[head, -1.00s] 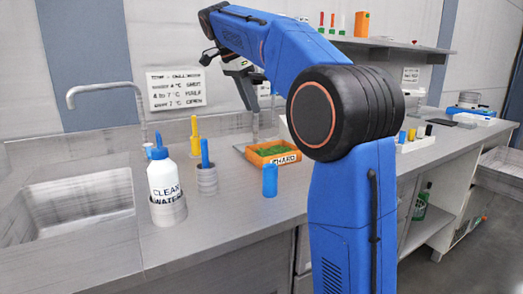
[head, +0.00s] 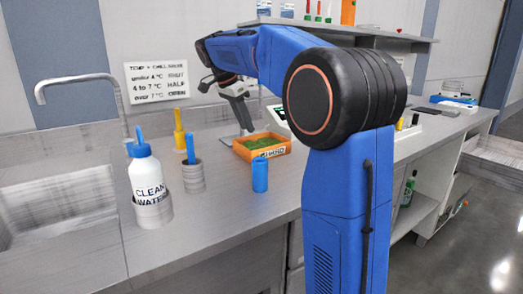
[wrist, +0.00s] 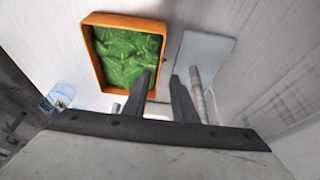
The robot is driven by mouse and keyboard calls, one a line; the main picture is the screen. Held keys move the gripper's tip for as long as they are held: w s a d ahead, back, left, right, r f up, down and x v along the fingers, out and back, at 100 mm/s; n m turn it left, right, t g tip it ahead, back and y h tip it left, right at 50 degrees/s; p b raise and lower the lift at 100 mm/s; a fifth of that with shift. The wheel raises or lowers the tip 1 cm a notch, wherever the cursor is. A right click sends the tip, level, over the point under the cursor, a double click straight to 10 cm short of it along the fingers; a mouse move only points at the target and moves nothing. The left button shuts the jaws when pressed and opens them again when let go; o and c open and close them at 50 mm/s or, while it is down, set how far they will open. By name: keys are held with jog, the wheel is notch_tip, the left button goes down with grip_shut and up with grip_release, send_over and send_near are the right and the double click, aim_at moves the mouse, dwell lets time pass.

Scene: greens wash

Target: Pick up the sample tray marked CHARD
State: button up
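The orange sample tray (head: 284,149) holds green leaves and sits on the counter. Its white front label is partly legible as "HARD". In the wrist view the tray (wrist: 98,75) is at upper left, full of crumpled leaves. My gripper (head: 246,127) is at the tray's back left in the head view, pointing down. In the wrist view my gripper (wrist: 164,74) has two dark fingers apart with nothing between them. The left finger overlaps the tray's right side in the picture; I cannot tell whether it touches.
A white CLEAN WATER bottle (head: 148,180), a blue-handled tool in a grey holder (head: 193,178), a yellow item (head: 179,136) and a blue cup (head: 260,177) stand left and front of the tray. A sink (head: 60,205) is at left. A shelf (head: 340,32) overhangs behind.

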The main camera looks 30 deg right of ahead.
aim_at(252, 136)
jog(key=shift+x, duration=2.9)
jog(key=shift+s+d, duration=0.1)
jog(key=shift+d, duration=0.05)
grip_shut()
